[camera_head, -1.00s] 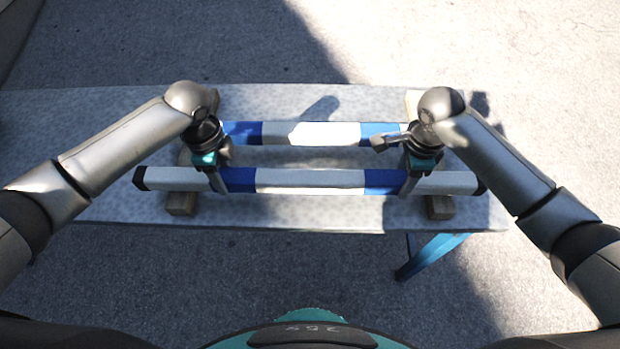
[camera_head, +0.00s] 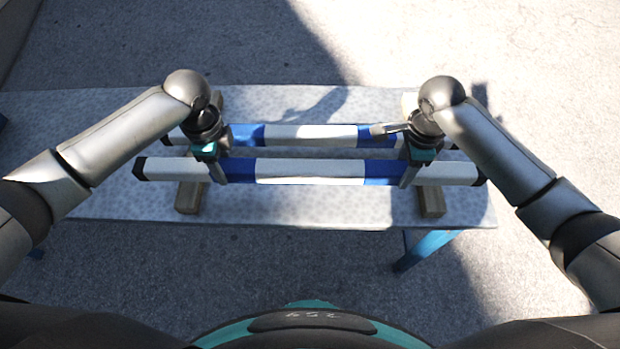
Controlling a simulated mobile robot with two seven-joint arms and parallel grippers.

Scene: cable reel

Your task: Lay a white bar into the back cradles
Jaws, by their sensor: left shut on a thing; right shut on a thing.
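A white bar with blue bands and black end caps (camera_head: 310,171) lies across the view in front. My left gripper (camera_head: 217,172) is shut on it at the left blue band, and my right gripper (camera_head: 408,174) is shut on it by the right blue band. The bar is level and appears raised above the wooden supports. A second white and blue bar (camera_head: 312,132) lies behind it, partly hidden by my grippers. Wooden cradle blocks show at the front left (camera_head: 190,198) and front right (camera_head: 431,202). The back cradles are mostly hidden behind my arms.
The grey speckled table (camera_head: 300,208) carries the cradles, and its blue leg (camera_head: 428,248) shows at the front right. A grey rod-like part (camera_head: 390,129) sticks out left near my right gripper. The table front between the cradles is clear.

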